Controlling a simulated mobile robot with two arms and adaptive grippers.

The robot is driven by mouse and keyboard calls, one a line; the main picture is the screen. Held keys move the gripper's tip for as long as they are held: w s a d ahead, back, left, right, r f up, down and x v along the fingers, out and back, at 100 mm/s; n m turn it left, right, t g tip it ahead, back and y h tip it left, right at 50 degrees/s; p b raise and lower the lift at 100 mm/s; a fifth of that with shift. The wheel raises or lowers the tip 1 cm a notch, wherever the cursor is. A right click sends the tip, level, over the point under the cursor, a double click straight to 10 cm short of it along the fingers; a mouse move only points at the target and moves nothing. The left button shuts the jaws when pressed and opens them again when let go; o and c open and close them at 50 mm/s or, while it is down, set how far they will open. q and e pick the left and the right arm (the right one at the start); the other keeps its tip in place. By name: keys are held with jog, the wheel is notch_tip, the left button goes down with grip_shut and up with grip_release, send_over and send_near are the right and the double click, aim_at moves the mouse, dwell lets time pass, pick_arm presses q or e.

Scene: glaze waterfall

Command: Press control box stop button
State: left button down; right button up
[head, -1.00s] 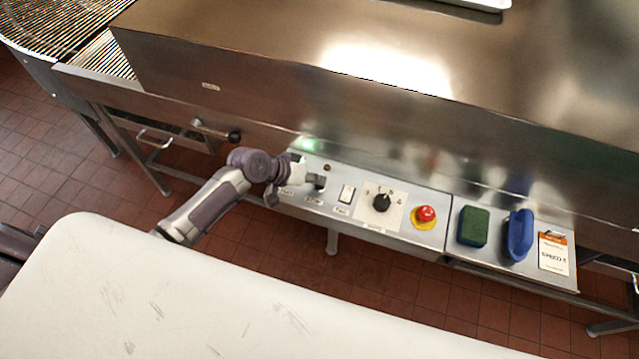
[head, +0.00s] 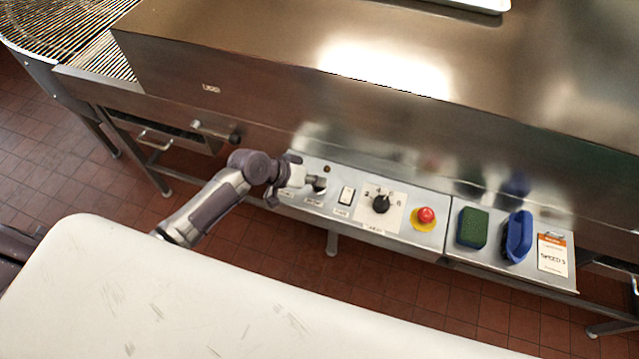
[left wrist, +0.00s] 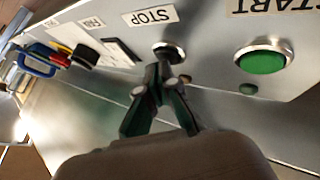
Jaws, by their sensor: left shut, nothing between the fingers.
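The control box (head: 412,199) is a metal panel on the front of the machine. The stop button (left wrist: 166,49), a dark cap in a metal ring, sits beside the STOP label (left wrist: 150,15) in the left wrist view. My left gripper (left wrist: 163,72) is shut and empty, its fingertips at the near edge of the stop button and covering part of it; I cannot tell whether they touch it. In the head view the left gripper (head: 315,184) hides most of the button. The green start button (left wrist: 262,61) is to the right in the wrist view. My right gripper is out of view.
A green sponge (head: 473,228), a blue brush (head: 518,236) and a card (head: 552,254) lie right. A white surface (head: 200,300) fills the foreground.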

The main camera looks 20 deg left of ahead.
pick_arm(q)
jog(key=shift+r, duration=0.55)
jog(key=shift+p, duration=0.3)
notch_tip(320, 180, up, 5)
jog(key=p, duration=0.4)
jog(key=shift+r+p, duration=0.1)
jog(key=shift+p, duration=0.25)
